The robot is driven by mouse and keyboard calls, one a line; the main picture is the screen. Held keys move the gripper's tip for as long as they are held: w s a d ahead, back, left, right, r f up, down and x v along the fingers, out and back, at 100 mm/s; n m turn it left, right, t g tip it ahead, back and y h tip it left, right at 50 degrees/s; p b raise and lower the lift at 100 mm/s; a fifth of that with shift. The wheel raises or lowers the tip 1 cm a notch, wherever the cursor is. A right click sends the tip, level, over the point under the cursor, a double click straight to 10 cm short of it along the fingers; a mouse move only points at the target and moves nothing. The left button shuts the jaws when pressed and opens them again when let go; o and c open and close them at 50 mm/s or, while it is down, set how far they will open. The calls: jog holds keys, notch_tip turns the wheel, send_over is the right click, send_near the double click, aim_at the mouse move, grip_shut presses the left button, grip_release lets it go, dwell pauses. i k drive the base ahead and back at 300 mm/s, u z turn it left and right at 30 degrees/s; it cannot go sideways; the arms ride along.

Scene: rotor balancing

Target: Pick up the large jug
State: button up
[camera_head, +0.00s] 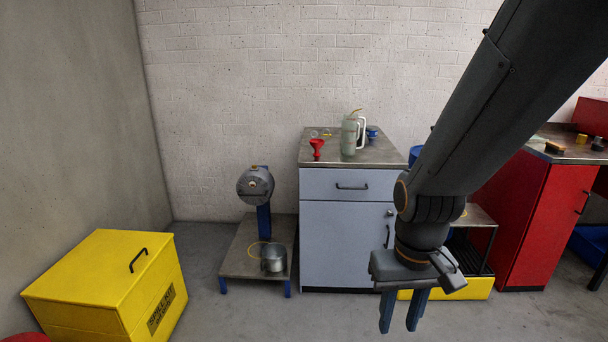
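The large jug (350,136) is pale green with a white handle on its right side. It stands upright on top of the grey cabinet (347,212) against the back wall. A thin yellowish spout or tube rises from its top. My gripper (403,312) hangs in front and to the right of the cabinet, fingers pointing down, well below and apart from the jug. The two blue fingers are a little apart, with nothing seen between them.
A red funnel (317,148) stands left of the jug, and a small blue item (372,132) is close behind its right side. A low stand with a grey drum (255,186) and metal pot (273,258) is left. A yellow spill-kit box (104,276) and red cabinet (521,215) flank the floor.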

aim_at(348, 147)
jog(key=z, duration=0.05)
jog(key=i, duration=1.75)
jog(key=z, duration=0.1)
